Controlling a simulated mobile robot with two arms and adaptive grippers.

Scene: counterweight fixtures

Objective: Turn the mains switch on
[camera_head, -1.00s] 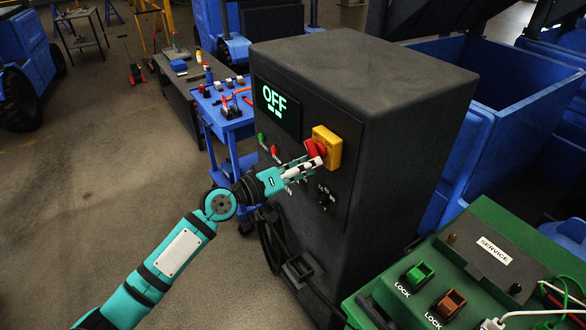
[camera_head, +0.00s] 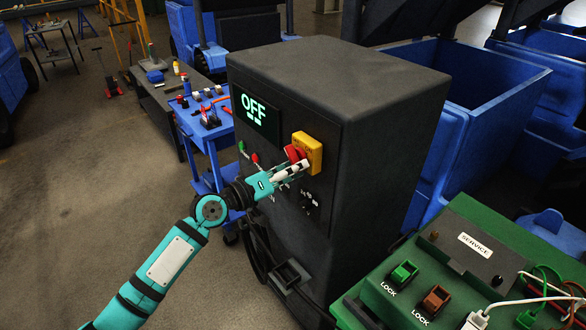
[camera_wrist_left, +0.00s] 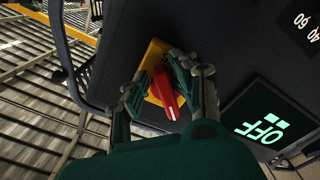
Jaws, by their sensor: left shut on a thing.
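The mains switch is a red handle (camera_head: 294,153) on a yellow plate (camera_head: 308,150), on the front of a dark grey cabinet (camera_head: 345,110). The cabinet's display (camera_head: 253,108) reads OFF in green. My left gripper (camera_head: 296,167) is at the switch, shut on the red handle. In the left wrist view the red handle (camera_wrist_left: 166,92) lies between the two fingers (camera_wrist_left: 165,95), with the yellow plate (camera_wrist_left: 154,58) behind it. The fingers partly hide the handle in the head view. My right gripper is not in view.
A green service box (camera_head: 470,262) with LOCK switches and cables stands at the lower right. A blue tool cart (camera_head: 197,126) is left of the cabinet. Blue bins (camera_head: 460,105) stand behind it.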

